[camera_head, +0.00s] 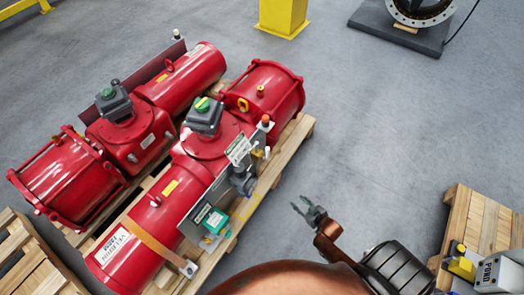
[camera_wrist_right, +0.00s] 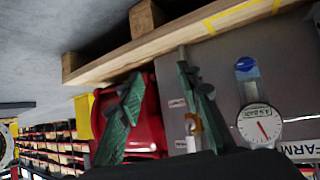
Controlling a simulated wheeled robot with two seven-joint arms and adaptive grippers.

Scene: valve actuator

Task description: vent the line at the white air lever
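My right gripper (camera_head: 310,211) is over the floor to the right of the near red actuator (camera_head: 210,140), clear of it. In the right wrist view its two green-grey fingers (camera_wrist_right: 162,105) are spread, with nothing between them. A grey panel (camera_wrist_right: 225,75) lies beyond them, with a round gauge (camera_wrist_right: 261,124) and a small white and brass fitting (camera_wrist_right: 191,126) close to the right finger. In the head view a small white piece (camera_head: 267,152) shows on the actuator's side; I cannot tell for sure that it is the air lever. My left gripper is not in view.
The near actuator lies on a wooden pallet (camera_head: 301,128), its edge facing my gripper. A second red actuator (camera_head: 125,135) lies behind it. A wooden crate (camera_head: 478,222) with a grey and yellow unit stands at right. A yellow post (camera_head: 283,15) stands at the back. Open floor lies between.

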